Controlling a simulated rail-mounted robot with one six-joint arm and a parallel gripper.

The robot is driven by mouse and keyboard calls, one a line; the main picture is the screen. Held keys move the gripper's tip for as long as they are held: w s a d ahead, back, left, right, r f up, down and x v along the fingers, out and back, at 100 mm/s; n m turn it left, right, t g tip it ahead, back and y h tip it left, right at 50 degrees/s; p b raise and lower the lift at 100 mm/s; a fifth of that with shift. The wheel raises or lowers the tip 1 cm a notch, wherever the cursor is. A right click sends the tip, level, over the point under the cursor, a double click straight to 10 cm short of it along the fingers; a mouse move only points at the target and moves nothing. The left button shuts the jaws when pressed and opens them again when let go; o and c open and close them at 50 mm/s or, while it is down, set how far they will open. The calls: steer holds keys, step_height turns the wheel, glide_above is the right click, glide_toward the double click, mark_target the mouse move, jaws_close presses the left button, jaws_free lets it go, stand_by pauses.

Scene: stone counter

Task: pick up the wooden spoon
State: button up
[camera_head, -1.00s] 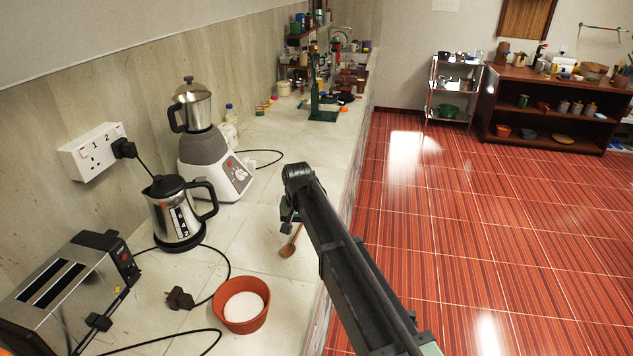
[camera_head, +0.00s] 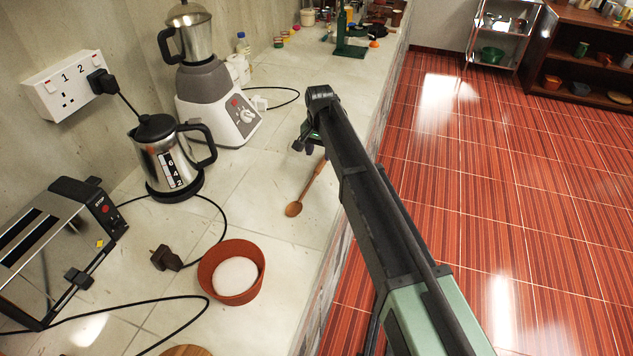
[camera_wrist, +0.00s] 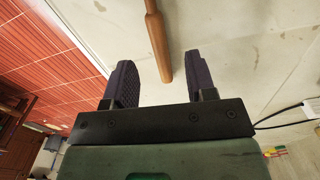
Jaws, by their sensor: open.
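The wooden spoon (camera_head: 304,193) lies on the stone counter near its right edge, its bowl toward the camera and its handle running up and right beneath my arm in the head view. In the wrist view, the end of its handle (camera_wrist: 158,45) reaches into the space between the two dark fingers, and the bowl is out of frame. My gripper (camera_wrist: 160,85) is open and holds nothing. In the head view my gripper (camera_head: 308,142) is partly hidden by the arm, above the handle end. I cannot tell its exact height above the handle.
A terracotta bowl with white contents (camera_head: 232,272) stands left of the spoon, with a black plug (camera_head: 165,258) beside it. A kettle (camera_head: 168,160), blender (camera_head: 215,110) and toaster (camera_head: 60,240) line the wall. The counter around the spoon is clear; the red floor lies beyond the edge.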

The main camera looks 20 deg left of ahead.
mark_target(320, 165)
step_height(320, 165, down, 5)
steer(key=b, duration=0.5)
steer(key=shift+f, duration=0.2)
steer(key=shift+d+r, duration=0.1)
steer(key=shift+r, duration=0.15)
jaws_close()
steer(key=shift+r, duration=0.1)
